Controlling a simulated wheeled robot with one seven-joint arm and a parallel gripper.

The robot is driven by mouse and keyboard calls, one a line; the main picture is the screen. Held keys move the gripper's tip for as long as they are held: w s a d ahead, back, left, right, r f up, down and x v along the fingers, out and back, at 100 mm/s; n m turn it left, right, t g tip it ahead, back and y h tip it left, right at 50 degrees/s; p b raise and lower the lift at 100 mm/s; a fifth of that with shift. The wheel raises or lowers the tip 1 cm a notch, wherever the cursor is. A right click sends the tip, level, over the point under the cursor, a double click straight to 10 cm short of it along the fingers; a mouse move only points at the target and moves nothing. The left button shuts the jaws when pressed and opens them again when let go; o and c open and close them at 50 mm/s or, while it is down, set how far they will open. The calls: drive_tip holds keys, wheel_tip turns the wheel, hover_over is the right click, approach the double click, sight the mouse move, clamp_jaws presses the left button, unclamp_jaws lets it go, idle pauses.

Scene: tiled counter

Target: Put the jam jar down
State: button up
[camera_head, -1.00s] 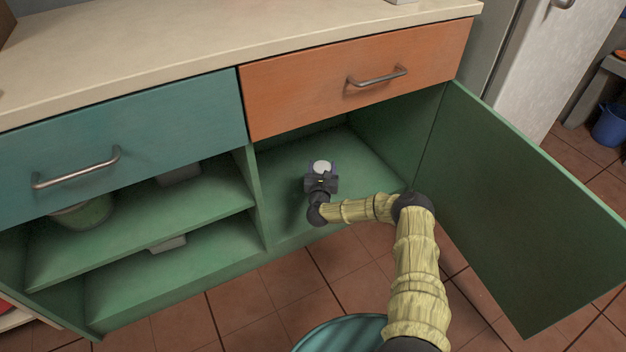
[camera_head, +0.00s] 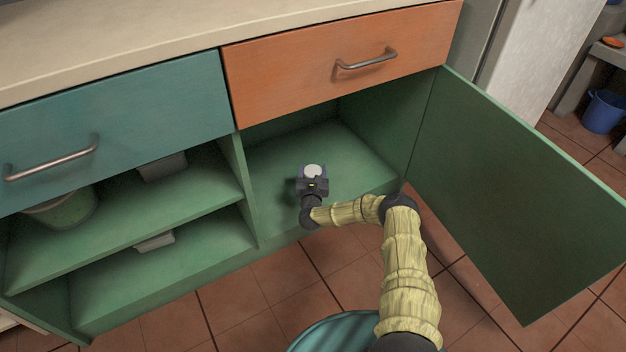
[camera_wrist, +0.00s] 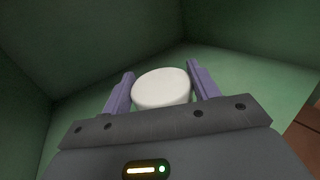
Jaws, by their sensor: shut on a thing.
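The jam jar (camera_head: 313,170) shows only as a round, pale lid in the head view, inside the open green cupboard under the orange drawer. In the wrist view its white lid (camera_wrist: 161,88) sits between the two purple-grey fingers. My gripper (camera_wrist: 160,92) is shut on the jar, one finger on each side; it also shows in the head view (camera_head: 313,174). The jar's body is hidden below the lid and behind my gripper. I cannot tell whether its base touches the green cupboard floor (camera_head: 350,165).
The green door (camera_head: 520,180) stands wide open on the right. A divider (camera_head: 242,185) closes the left side. Shelves beyond it hold a green-and-white pot (camera_head: 68,208) and grey boxes (camera_head: 162,166). The cupboard floor around the jar is clear.

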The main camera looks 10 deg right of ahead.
wheel_tip(320, 180, down, 4)
drive_tip(key=shift+r+b, duration=0.1)
drive_tip(key=shift+b, duration=1.15)
drive_tip(key=shift+r, duration=0.1)
drive_tip(key=o, duration=1.2)
drive_tip(key=shift+o, duration=0.2)
